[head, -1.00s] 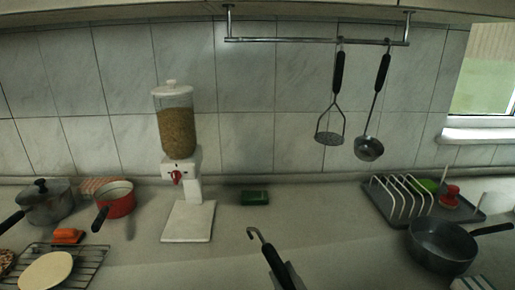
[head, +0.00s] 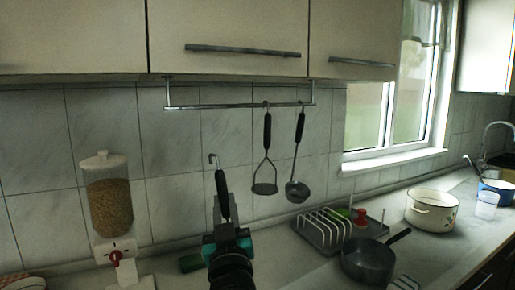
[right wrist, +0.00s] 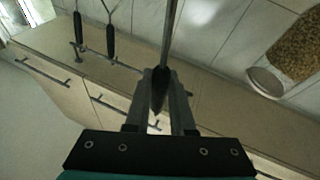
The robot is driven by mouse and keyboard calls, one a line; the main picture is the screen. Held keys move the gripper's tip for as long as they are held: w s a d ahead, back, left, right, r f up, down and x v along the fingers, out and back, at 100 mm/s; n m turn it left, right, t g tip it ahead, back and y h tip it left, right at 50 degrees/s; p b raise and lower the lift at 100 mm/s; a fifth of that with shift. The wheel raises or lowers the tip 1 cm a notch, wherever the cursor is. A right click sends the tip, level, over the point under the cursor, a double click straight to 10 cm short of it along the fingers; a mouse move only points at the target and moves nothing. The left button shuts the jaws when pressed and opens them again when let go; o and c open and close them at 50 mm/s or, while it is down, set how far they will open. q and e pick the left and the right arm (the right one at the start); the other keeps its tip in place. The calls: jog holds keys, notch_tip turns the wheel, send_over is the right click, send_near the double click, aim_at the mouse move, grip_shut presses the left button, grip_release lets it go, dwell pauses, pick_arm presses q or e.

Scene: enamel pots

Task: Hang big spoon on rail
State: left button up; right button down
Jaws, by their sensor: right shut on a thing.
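My right gripper (head: 224,218) is shut on the black handle of the big spoon (head: 221,185). The spoon is upright, with its metal hook at the top, below and apart from the rail (head: 215,106). Its lower part is hidden behind my gripper in the head view. In the right wrist view the fingers (right wrist: 158,95) close around the dark handle and the spoon's thin metal shaft (right wrist: 170,30) runs to the top edge. My left gripper is not in view.
A masher (head: 266,165) and a ladle (head: 298,165) hang from the rail's right part; its left part is free. A cereal dispenser (head: 108,205) stands at left. A dish rack (head: 325,230), a dark saucepan (head: 368,258) and a white pot (head: 432,208) stand at right.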

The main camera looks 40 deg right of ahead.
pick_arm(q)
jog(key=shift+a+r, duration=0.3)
pick_arm(e)
jog(key=d+r+m+g+h, duration=0.3)
jog(key=d+r+m+h, duration=0.2)
jog(key=r, duration=0.7)
jog(key=d+h, duration=0.2)
jog(key=d, duration=0.2)
jog(key=shift+w+d+m, duration=0.2)
jog(key=shift+w+m, duration=0.1)
jog(key=shift+m, duration=0.1)
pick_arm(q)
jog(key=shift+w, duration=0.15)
pick_arm(e)
jog(key=shift+w, duration=0.1)
